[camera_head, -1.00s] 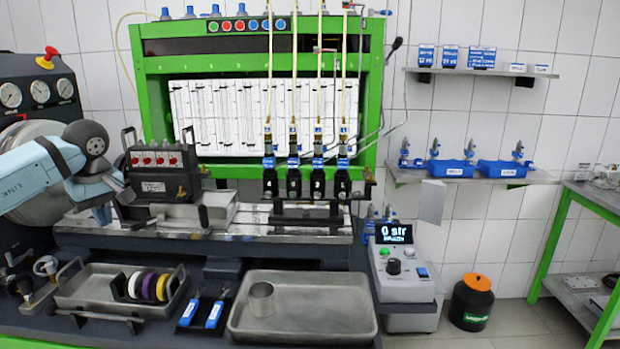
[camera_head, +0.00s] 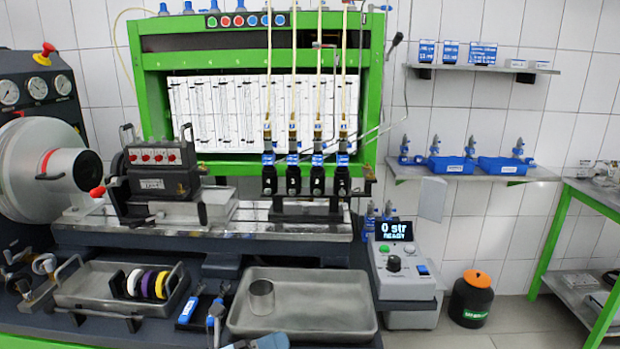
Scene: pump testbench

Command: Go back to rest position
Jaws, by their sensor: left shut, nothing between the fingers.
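My left arm shows only as a light blue-grey piece at the bottom edge of the head view. My right gripper is not in view.
A steel tray (camera_head: 345,318) holds a metal cup (camera_head: 261,298). A tray (camera_head: 75,293) with coloured rings is at left. The pump (camera_head: 160,175) stands on the bench rail before the green test frame (camera_head: 151,100). A control box (camera_head: 403,268) is at right.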

